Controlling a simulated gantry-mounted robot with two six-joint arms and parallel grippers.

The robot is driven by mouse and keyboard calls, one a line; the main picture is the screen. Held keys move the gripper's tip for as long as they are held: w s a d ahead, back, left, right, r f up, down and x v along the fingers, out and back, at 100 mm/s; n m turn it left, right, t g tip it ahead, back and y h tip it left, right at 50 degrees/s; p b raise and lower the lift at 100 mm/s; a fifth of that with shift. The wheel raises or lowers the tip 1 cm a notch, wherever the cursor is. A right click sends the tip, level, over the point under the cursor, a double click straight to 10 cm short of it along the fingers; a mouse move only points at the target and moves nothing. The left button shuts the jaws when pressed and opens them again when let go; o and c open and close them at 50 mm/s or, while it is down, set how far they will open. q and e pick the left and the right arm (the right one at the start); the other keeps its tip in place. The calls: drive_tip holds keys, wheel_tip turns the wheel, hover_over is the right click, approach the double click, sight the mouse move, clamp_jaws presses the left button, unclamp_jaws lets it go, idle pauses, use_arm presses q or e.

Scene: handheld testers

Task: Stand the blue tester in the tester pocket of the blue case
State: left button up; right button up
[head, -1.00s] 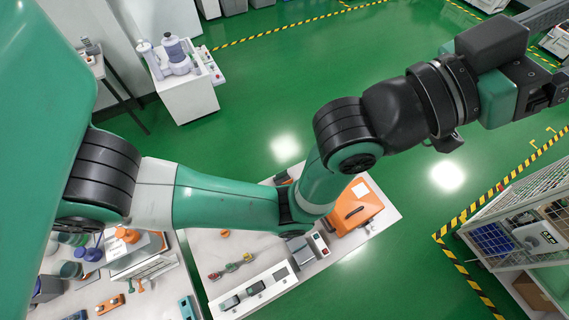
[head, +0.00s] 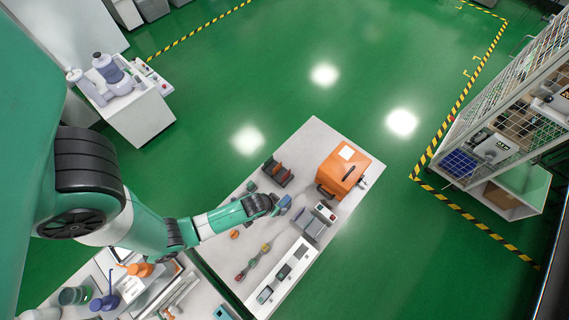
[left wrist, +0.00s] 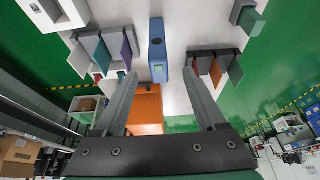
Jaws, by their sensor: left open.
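A blue upright tester (left wrist: 157,52) with a dark round spot and a small light panel shows in the left wrist view, beyond and between my fingertips. In the head view a small blue shape, likely the same tester (head: 286,201), is beside my left gripper (head: 276,206) over the white table. My left gripper also shows in the left wrist view (left wrist: 167,82), its two fingers wide apart with nothing between them. I cannot pick out the blue case for certain; a grey-blue divided holder (head: 309,226) stands right of the gripper. My right gripper is out of view.
A rack with orange-brown dividers (head: 277,172) and an orange case (head: 343,170) stand on the white table (head: 316,133) near the gripper. Coloured small items (head: 252,262) and a white panel with dark devices (head: 284,272) lie nearer. The table's back corner is clear.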

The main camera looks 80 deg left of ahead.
sight(281, 204)
use_arm(q)
drive_tip(key=b+x, duration=0.5)
drive_tip(key=x, duration=0.1)
drive_tip(key=shift+f, duration=0.1)
drive_tip(key=shift+w+f+b, duration=0.15)
drive_tip(key=shift+b, duration=0.15)
drive_tip(key=b+x, duration=0.1)
drive_tip(key=x, duration=0.1)
drive_tip(key=w+b+x, duration=0.1)
drive_tip(key=x, duration=0.2)
drive_tip(key=shift+a+r+b, duration=0.25)
drive_tip(key=shift+b, duration=0.1)
clamp_jaws()
